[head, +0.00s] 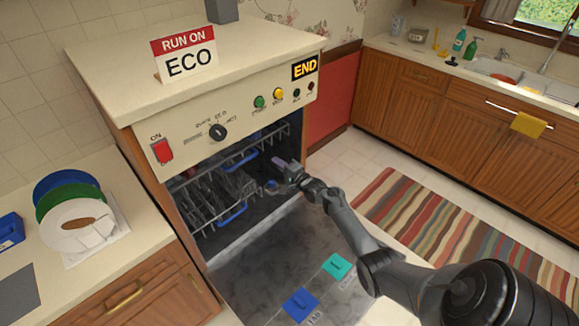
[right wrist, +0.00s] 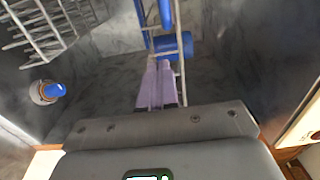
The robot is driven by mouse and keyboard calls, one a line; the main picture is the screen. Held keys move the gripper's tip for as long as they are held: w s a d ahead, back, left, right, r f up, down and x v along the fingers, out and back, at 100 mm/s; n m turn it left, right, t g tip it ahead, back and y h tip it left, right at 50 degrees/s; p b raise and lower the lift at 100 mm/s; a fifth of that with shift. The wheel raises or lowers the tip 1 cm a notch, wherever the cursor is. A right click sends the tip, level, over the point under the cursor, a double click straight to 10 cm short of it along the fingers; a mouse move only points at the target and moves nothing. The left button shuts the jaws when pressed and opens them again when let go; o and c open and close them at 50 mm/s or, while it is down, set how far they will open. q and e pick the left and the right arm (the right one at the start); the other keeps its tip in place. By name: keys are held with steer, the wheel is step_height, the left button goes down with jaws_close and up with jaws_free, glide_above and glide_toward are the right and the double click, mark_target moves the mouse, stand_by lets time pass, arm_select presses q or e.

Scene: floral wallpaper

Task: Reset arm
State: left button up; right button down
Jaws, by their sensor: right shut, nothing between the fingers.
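My right arm reaches in from the lower right of the head view to the open dishwasher (head: 262,260). My right gripper (head: 279,163) is at the right side of the dishwasher opening, near the racks. In the right wrist view its pale purple fingers (right wrist: 158,84) are together with nothing between them. The fingertips lie close to a blue rack part (right wrist: 174,46); I cannot tell whether they touch it. My left gripper is not in view.
The wire rack (head: 215,195) has blue handles. The lowered door carries a blue lid (head: 300,304) and a teal lid (head: 337,266). The control panel (head: 200,133) is above the opening. Plates (head: 78,225) stand on the left counter. Floor by the striped rug (head: 440,225) is open.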

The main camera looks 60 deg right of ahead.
steer(key=s+a+f+n+g+y+p, duration=0.1)
steer(key=s+a+f+g, duration=0.1)
steer(key=s+a+f, duration=0.6)
steer(key=s+a+f+n+g+y, duration=0.2)
steer(key=s+a+n, duration=0.2)
steer(key=a, duration=0.5)
steer(key=s+a+f+n+g+y, duration=0.1)
steer(key=s+a+f+n+y, duration=0.3)
steer(key=a, duration=0.6)
steer(key=s+a+r+n+g+h, duration=0.2)
steer(key=s+a+r+n+g, duration=0.4)
steer(key=a, duration=0.7)
steer(key=s+a+r+n+g, duration=0.2)
steer(key=s+r+n+g, duration=0.1)
steer(key=s+r+n, duration=0.6)
step_height(320, 180, up, 28)
steer(key=s+m+p, duration=0.1)
steer(key=p, duration=2.8)
steer(key=shift+s+h, duration=0.35)
steer(key=shift+h, duration=0.05)
